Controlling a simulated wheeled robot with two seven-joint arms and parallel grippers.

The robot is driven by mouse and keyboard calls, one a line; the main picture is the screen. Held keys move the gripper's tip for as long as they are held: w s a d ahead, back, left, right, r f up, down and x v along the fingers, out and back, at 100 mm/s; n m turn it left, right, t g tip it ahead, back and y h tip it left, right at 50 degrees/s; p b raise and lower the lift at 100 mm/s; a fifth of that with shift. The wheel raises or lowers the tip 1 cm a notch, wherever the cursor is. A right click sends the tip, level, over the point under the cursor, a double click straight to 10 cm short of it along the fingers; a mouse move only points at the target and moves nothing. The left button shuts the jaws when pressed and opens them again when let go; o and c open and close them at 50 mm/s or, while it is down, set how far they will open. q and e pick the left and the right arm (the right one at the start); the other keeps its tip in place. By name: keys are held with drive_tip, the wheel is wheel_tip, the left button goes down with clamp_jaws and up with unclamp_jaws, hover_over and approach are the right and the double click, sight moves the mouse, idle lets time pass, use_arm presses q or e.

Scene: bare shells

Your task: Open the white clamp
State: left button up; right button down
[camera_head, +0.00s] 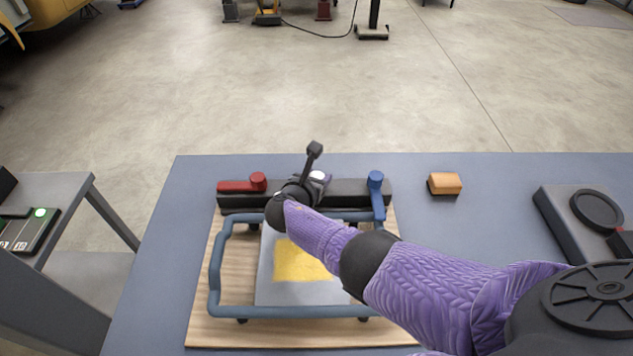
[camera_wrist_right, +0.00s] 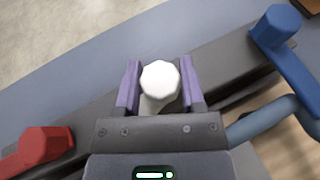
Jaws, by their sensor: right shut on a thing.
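The white clamp shows in the right wrist view as a white faceted knob (camera_wrist_right: 160,80) on a short stem. In the head view only a small white part (camera_head: 318,175) of it shows beside my wrist. It sits on a dark bar (camera_head: 350,190) between the red clamp (camera_head: 240,184) and the blue clamp (camera_head: 376,190). My right gripper (camera_wrist_right: 160,88) is shut on the white clamp, with a purple finger on each side of the knob. The white clamp's handle direction is hidden. My left gripper is not in view.
The bar lies across the back of a wooden board (camera_head: 198,315) with a blue tubular frame (camera_head: 213,275) around a grey plate with a yellow patch (camera_head: 295,262). An orange block (camera_head: 444,184) and a dark device (camera_head: 570,225) stand to the right. The table's left strip is clear.

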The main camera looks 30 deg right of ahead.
drive_tip(key=m+g+h+b, duration=0.2)
drive_tip(key=m+g+b, duration=0.1)
drive_tip(key=b, duration=0.1)
drive_tip(key=shift+f, duration=0.2)
drive_tip(key=shift+r+m+g+h+b, duration=0.2)
drive_tip(key=shift+m+g+h+b, duration=0.1)
drive_tip(key=shift+m+g+b, duration=0.55)
drive_tip(key=shift+c, duration=0.9)
unclamp_jaws()
drive_tip(key=p+v, duration=0.3)
drive_tip(key=v, duration=0.7)
drive_tip(key=shift+d, duration=0.1)
